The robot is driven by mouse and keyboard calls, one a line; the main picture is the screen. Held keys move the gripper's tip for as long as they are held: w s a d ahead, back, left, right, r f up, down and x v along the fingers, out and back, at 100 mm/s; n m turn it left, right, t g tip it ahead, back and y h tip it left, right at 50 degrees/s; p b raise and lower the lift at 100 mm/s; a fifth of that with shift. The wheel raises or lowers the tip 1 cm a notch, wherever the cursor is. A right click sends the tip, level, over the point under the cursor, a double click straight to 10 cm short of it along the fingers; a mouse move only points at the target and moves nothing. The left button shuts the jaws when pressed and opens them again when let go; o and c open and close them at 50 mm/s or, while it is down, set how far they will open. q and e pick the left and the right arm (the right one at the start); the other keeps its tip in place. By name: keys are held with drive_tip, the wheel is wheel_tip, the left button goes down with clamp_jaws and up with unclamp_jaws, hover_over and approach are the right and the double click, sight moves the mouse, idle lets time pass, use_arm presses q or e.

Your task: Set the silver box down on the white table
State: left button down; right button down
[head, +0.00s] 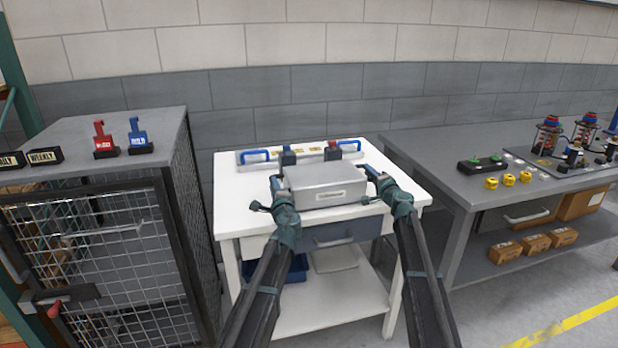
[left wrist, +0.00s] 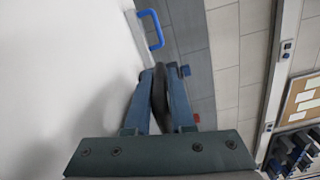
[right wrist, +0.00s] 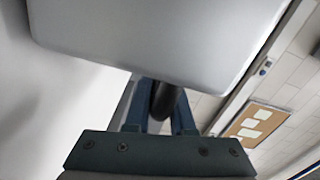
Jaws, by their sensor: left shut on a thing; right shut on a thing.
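The silver box (head: 328,190) is level over the white table (head: 232,195), in front of the tray at its back. I cannot tell whether its underside touches the tabletop. My left gripper (head: 279,187) is at the box's left end, shut on a dark handle that shows between its fingers in the left wrist view (left wrist: 160,95). My right gripper (head: 374,175) is at the right end, shut on another dark handle (right wrist: 165,100). The silver box also fills the top of the right wrist view (right wrist: 160,35).
A pale tray with blue handles (head: 258,156) lies along the table's back edge. A grey drawer (head: 330,233) is under the tabletop. A wire cage cabinet (head: 95,250) stands left and a grey workbench (head: 440,165) right. Bare tabletop shows left of the box.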

use_arm(q)
drive_tip(key=shift+f, duration=0.4)
use_arm(e)
drive_tip(key=shift+f, duration=0.4)
use_arm(q)
drive_tip(key=c, duration=0.8)
unclamp_jaws()
drive_tip(key=shift+r, duration=0.1)
use_arm(e)
drive_tip(key=c, duration=0.8)
unclamp_jaws()
drive_tip(key=shift+r, duration=0.1)
use_arm(q)
drive_tip(key=shift+o, duration=0.2)
use_arm(e)
drive_tip(key=shift+o, duration=0.2)
use_arm(q)
drive_tip(key=shift+s, duration=0.1)
drive_tip(key=v, duration=1.2)
use_arm(e)
drive_tip(key=shift+s, duration=0.1)
drive_tip(key=v, duration=1.2)
